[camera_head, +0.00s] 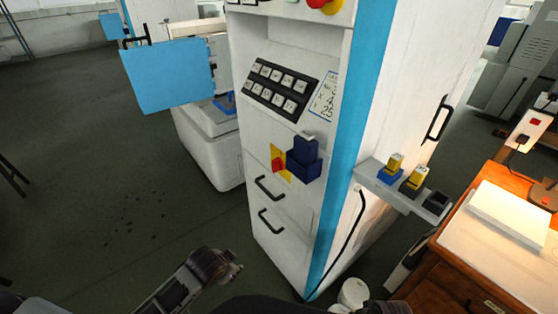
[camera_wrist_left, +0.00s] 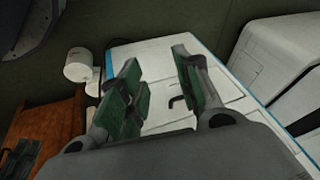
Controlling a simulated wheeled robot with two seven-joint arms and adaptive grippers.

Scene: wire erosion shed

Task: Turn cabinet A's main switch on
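A tall white cabinet (camera_head: 330,65) with a blue edge stripe stands in the middle of the head view; I read no letter on it. A yellow plate with a red knob (camera_head: 278,164), which looks like the main switch, is on its front, partly hidden by a dark blue block (camera_head: 304,158). The knob's exact angle is unclear. My left gripper (camera_head: 234,262) is low in front of the cabinet, apart from the switch. In the left wrist view its green-padded fingers (camera_wrist_left: 158,72) are spread and empty, facing the cabinet's lower front (camera_wrist_left: 226,84).
A blue panel (camera_head: 168,76) juts out left of the cabinet. A shelf (camera_head: 372,178) with small coloured blocks sticks out on the right, near a wooden desk (camera_head: 430,262).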

